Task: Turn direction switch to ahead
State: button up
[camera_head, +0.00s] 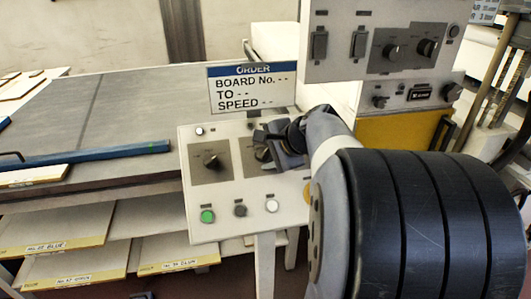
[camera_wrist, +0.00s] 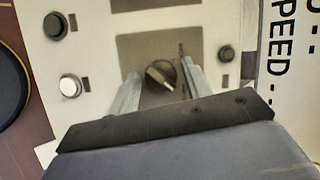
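The lower control panel (camera_head: 228,225) carries two rotary switches on dark plates. The left switch (camera_head: 212,161) is uncovered. The right switch (camera_head: 262,154) is partly hidden by my gripper (camera_head: 272,146). In the wrist view, a black knob (camera_wrist: 161,75) with a pale pointer line set diagonally lies between the two fingers of my gripper (camera_wrist: 162,78). The fingers are apart, one on each side of the knob, with small gaps visible. I cannot tell whether either touches it. The switch labels are too small to read.
An order sign (camera_head: 252,88) stands behind the panel. An upper panel (camera_head: 345,65) hangs close behind my arm.

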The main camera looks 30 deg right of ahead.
jog(key=shift+o, duration=0.7)
jog(key=v, duration=1.1)
jog(key=shift+w+f, duration=0.1)
jog(key=shift+w, duration=0.05)
jog(key=x, duration=1)
jog(key=shift+w+a+f, duration=0.1)
jog(key=shift+w+f, duration=0.1)
jog(key=shift+f, duration=0.05)
jog(key=shift+s, duration=0.1)
